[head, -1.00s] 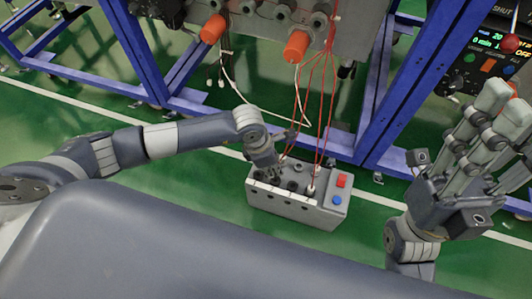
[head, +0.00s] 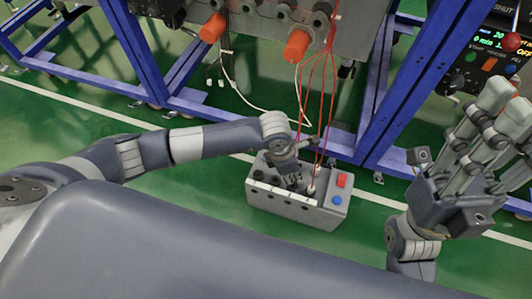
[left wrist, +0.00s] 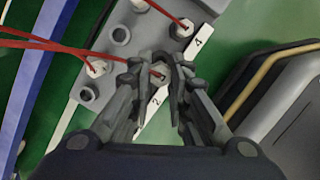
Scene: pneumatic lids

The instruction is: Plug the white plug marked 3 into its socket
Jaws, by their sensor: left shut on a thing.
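My left gripper (head: 292,180) is over the grey socket box (head: 325,213). In the left wrist view its fingers (left wrist: 163,82) are shut around a pale plug (left wrist: 159,72) with a red cable, close above the box top between labels 2 and 4. The plug's own mark cannot be read, and the fingers hide its lower end, so I cannot tell whether it is seated. My right gripper (head: 505,105) is open and empty at the right.
Red cables (head: 327,85) hang from above to the box. The box has a red button (head: 342,181) and a blue button (head: 337,201). A blue frame (head: 385,85) and orange caps (head: 297,46) stand behind. Green floor is clear left of the box.

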